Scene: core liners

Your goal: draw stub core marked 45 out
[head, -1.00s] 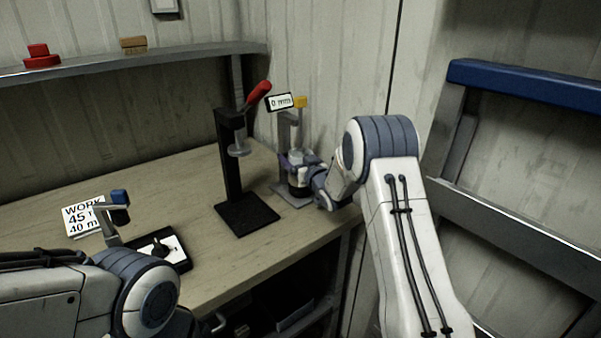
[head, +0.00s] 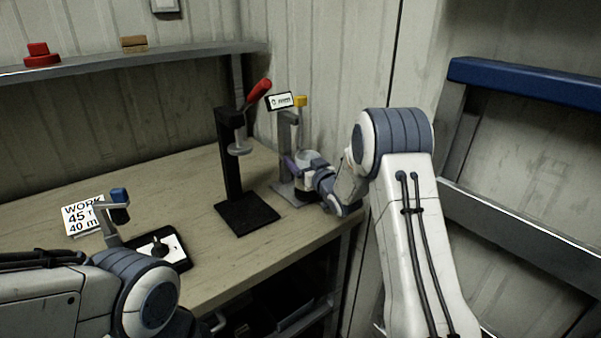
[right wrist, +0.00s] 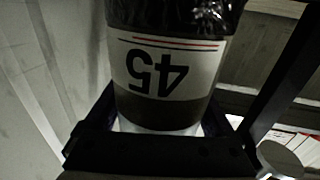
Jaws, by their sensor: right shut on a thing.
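The stub core (right wrist: 165,65) marked 45 fills the middle of the right wrist view. Its pale label shows the number upside down, with red and black lines, between dark glossy and dark brown bands. My right gripper (right wrist: 160,125) is shut on it, with a dark finger on each side. In the head view, my right gripper (head: 305,172) is beside the grey stand (head: 288,140) with the yellow knob. The pale round top of what it holds shows there. I cannot tell whether the core touches the stand's base.
A black press (head: 232,160) with a red handle stands just left of the grey stand. A small display reading 0 mm (head: 279,102) is by the knob. A WORK card (head: 84,217) and a black tray (head: 180,262) are at left. Bare bench lies between.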

